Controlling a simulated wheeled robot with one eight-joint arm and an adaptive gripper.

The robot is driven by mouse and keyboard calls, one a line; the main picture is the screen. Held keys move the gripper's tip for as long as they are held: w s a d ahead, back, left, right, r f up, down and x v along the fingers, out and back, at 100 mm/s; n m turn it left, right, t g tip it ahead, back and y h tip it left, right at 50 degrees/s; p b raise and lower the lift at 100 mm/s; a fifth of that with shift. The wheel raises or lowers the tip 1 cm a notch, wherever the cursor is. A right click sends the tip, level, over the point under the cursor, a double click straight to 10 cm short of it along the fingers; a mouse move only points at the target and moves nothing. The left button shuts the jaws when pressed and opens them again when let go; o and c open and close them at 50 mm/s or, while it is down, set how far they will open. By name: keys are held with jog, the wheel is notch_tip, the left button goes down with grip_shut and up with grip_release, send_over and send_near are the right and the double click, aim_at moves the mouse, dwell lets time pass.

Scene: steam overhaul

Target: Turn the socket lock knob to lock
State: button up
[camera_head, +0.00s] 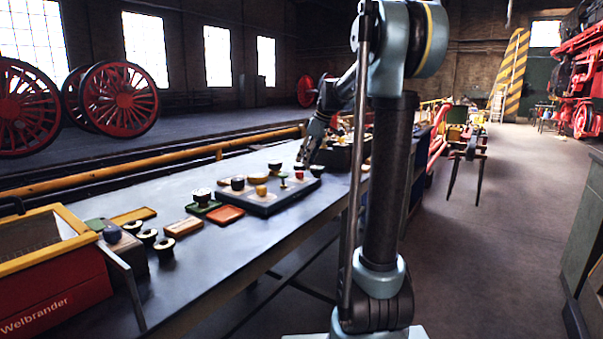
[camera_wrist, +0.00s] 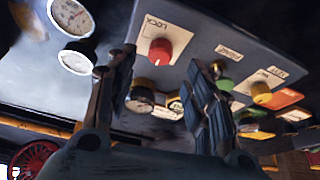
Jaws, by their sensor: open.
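A red round knob (camera_wrist: 160,52) sits on a pale plate marked LOCK on the grey control board (camera_wrist: 197,46), in the wrist view. The head view shows the board (camera_head: 262,206) on the workbench, with the red knob small near its far edge. My gripper (camera_wrist: 158,66) is open and empty. In the wrist view its two dark fingers stand left and right of the red knob, with the knob showing between and beyond the tips. I see no contact, and the remaining distance is unclear. In the head view my gripper (camera_head: 304,160) hangs over the board's far side.
A yellow knob (camera_wrist: 261,92) and a dark brass-rimmed knob (camera_wrist: 140,98) are also on the board. Two white dial gauges (camera_wrist: 70,17) are at upper left. Several loose parts lie on the bench (camera_head: 200,265), beside a red and yellow crate (camera_head: 55,298).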

aim_at(300, 175)
jog(key=x, duration=0.6)
jog(key=shift+a+f, duration=0.15)
jog(key=shift+f, duration=0.05)
jog(key=shift+c, duration=0.3)
jog(key=c, duration=1)
